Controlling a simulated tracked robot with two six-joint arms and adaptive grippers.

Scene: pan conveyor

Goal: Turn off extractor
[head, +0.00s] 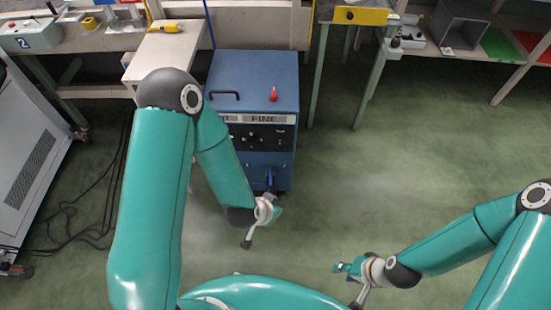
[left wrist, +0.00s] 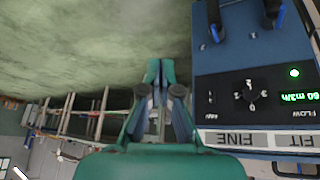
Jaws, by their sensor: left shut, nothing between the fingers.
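The extractor is a blue cabinet (head: 255,75) with a FINE label and a black front panel. In the left wrist view its panel shows a rotary knob (left wrist: 251,95), a lit green lamp (left wrist: 294,72) and a lit green flow display (left wrist: 298,98) reading about 60 m3/h. My left gripper (left wrist: 161,66) is shut and empty, beside the cabinet and apart from the panel. In the head view, its wrist is in front of the cabinet's lower front, with the fingers mostly hidden. My right gripper (head: 342,268) is over open floor at lower right; its finger opening is unclear.
A red piece (head: 273,95) and a black handle (head: 224,95) are on the cabinet top. Workbenches line the back, with a yellow tool (head: 166,27) on a pale table. A grey cabinet (head: 32,155) and dark cables (head: 85,200) are at left. Green floor is clear at right.

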